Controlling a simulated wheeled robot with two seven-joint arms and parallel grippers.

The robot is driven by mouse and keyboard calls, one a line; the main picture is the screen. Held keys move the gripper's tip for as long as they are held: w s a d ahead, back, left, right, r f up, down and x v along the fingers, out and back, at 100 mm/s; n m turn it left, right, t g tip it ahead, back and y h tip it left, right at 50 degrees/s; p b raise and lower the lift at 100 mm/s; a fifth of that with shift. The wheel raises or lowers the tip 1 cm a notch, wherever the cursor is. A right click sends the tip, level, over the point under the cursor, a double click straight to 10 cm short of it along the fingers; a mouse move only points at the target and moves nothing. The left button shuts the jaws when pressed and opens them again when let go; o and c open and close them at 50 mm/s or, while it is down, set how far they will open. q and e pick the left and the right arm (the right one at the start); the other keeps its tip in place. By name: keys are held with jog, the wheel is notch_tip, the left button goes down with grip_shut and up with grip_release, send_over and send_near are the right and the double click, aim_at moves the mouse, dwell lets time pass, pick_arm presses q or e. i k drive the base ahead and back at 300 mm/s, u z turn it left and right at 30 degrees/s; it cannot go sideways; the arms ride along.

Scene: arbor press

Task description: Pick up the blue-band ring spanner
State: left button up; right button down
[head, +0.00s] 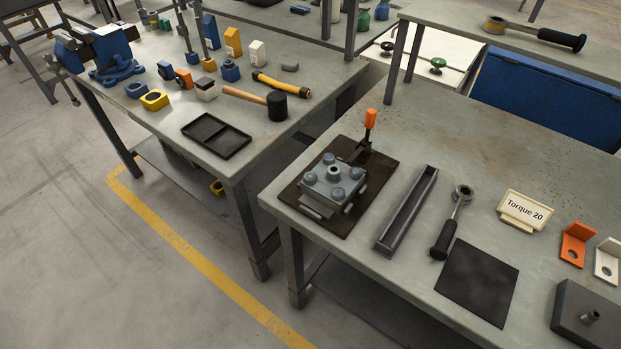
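I see no spanner with a clear blue band in the head view. A ring-headed tool with a black handle (449,225) lies on the right bench, between a grey channel tray and a black mat; I cannot make out a blue band on it. A second long tool (537,34) with a yellowish ring head and black grip lies on the back bench at the top right. Neither of my grippers is in view.
The right bench (480,130) holds a bolted block (333,182) with an orange-handled clamp, the channel tray (407,211), the black mat (478,282), a "Torque 20" sign (525,209) and brackets. The left bench holds a vise (105,52), mallet and black tray (216,136).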

aim_at(439, 252)
jog(key=z, duration=1.2)
